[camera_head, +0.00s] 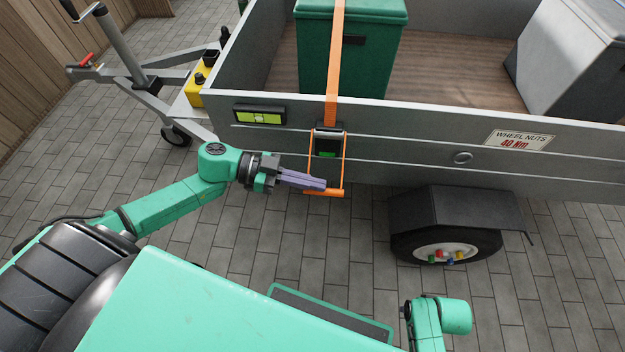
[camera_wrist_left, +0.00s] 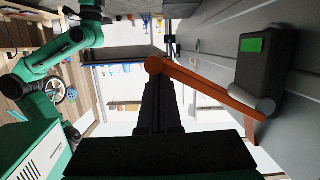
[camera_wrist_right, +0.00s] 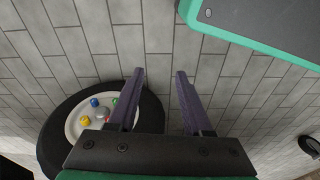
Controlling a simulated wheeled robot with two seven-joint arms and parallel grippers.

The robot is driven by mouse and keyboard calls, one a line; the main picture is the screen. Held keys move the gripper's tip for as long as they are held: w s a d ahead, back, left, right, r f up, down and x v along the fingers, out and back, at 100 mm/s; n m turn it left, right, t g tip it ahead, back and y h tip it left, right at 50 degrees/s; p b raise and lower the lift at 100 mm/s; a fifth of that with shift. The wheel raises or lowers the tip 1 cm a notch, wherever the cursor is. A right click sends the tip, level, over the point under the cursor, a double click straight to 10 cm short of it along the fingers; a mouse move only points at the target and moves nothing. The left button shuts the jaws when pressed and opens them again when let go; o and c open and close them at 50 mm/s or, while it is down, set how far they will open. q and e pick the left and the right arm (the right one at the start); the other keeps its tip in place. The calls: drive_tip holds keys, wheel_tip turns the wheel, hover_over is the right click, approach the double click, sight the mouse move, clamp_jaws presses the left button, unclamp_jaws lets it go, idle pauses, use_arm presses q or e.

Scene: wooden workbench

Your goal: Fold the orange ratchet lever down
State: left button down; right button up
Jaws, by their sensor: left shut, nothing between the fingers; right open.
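The orange ratchet lever (camera_head: 343,165) is a U-shaped frame with a cross bar at its free end. It is hinged at a dark ratchet body with a green patch (camera_head: 327,147) on the trailer's side wall. In the left wrist view the lever (camera_wrist_left: 205,82) sticks out from the wall. My left gripper (camera_head: 324,185) is shut and empty, its tips at the cross bar, partly covering it in the head view. I cannot tell whether they touch. My right gripper (camera_wrist_right: 160,75) is open and empty, facing the paving near the wheel.
An orange strap (camera_head: 335,70) runs from the ratchet over a green box (camera_head: 377,50) in the grey trailer (camera_head: 400,140). A wheel (camera_head: 402,248) under a dark mudguard stands at right. A level (camera_head: 259,115) sits left of the ratchet. Paving in front is clear.

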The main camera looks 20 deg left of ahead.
use_arm(q)
drive_tip(key=shift+f, duration=0.15)
use_arm(e)
drive_tip(key=shift+r, duration=0.1)
use_arm(q)
drive_tip(key=shift+w+f+m, duration=0.15)
drive_tip(key=shift+f+m, duration=0.25)
drive_tip(key=shift+f, duration=0.1)
use_arm(e)
wheel_tip(320, 180, up, 13)
drive_tip(key=a+b, duration=0.2)
drive_tip(key=b, duration=0.4)
use_arm(q)
drive_tip(key=w+a+f+m+t+b, duration=0.1)
drive_tip(key=w+f+m+t+b, duration=0.1)
drive_tip(key=w+f+m, duration=0.4)
drive_tip(key=shift+w+a+f+m+t, duration=0.45)
drive_tip(key=shift+m+t, duration=0.35)
drive_tip(key=shift+m, duration=0.2)
use_arm(e)
drive_tip(key=w+a+f+n+t+y, duration=0.1)
drive_tip(key=w+a+f+t+y, duration=0.2)
drive_tip(key=w+a+f+t, duration=0.1)
drive_tip(key=shift+w+a+f, duration=0.5)
drive_tip(key=shift+w+a, duration=0.15)
drive_tip(key=shift+a, duration=0.6)
